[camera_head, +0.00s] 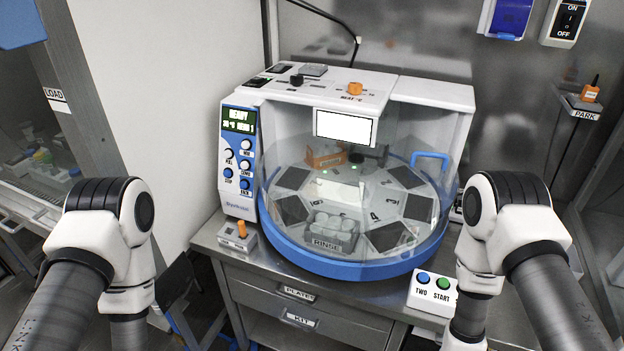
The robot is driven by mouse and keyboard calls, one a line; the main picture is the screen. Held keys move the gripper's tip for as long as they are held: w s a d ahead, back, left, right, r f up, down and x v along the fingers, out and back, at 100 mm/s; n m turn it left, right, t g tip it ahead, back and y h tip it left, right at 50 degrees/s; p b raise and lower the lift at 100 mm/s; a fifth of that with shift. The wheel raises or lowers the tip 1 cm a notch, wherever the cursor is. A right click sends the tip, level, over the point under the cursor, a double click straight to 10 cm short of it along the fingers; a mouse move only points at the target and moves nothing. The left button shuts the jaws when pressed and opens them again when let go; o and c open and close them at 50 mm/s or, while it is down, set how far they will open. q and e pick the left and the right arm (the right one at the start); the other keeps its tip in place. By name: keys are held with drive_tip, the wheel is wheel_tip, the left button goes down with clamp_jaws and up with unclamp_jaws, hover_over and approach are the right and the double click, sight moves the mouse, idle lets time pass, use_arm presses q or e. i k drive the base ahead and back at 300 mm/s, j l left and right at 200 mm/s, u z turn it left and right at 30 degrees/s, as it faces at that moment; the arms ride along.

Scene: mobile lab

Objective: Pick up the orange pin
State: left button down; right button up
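A small upright orange pin (241,228) stands in a grey block (237,239) on the bench, at the front left corner of the white and blue carousel machine (350,258). Another small orange piece with a thin dark tip (590,93) sits on the wall bracket marked PARK at the upper right. The picture alone does not settle which of the two the task means. My two arms show at the lower left and lower right, apart from both orange pieces. Neither gripper can be seen.
The machine's clear cover encloses a round deck with a RINSE rack (332,232) and an orange rack (326,157). An orange knob (355,88) is on its top. A TWO/START button box (433,293) stands at the bench's front right. Drawers (297,294) are below.

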sight(240, 224)
drive_tip(key=k+l+u, duration=0.1)
drive_tip(key=k+l, duration=0.3)
drive_tip(key=l, duration=0.25)
drive_tip(key=k+l+u, duration=0.15)
drive_tip(key=k+l, duration=0.3)
drive_tip(key=l, duration=0.15)
drive_tip(key=i+j+u, duration=0.25)
drive_tip(key=i, duration=0.25)
drive_tip(key=i+j+u, duration=0.1)
drive_tip(key=i+u, duration=0.15)
drive_tip(key=i, duration=0.25)
drive_tip(key=j+z, duration=0.1)
drive_tip(key=z, duration=1)
drive_tip(key=j+z, duration=0.25)
drive_tip(key=j, duration=0.15)
drive_tip(key=j+z, duration=0.25)
drive_tip(key=j, duration=0.2)
drive_tip(key=k+j+z, duration=0.1)
drive_tip(key=j+z, duration=0.15)
drive_tip(key=j, duration=0.15)
drive_tip(key=k+j+z, duration=0.1)
drive_tip(key=j+z, duration=0.15)
drive_tip(key=j, duration=0.15)
drive_tip(key=k+j+z, duration=0.25)
drive_tip(key=i+j, duration=0.1)
drive_tip(key=j, duration=0.05)
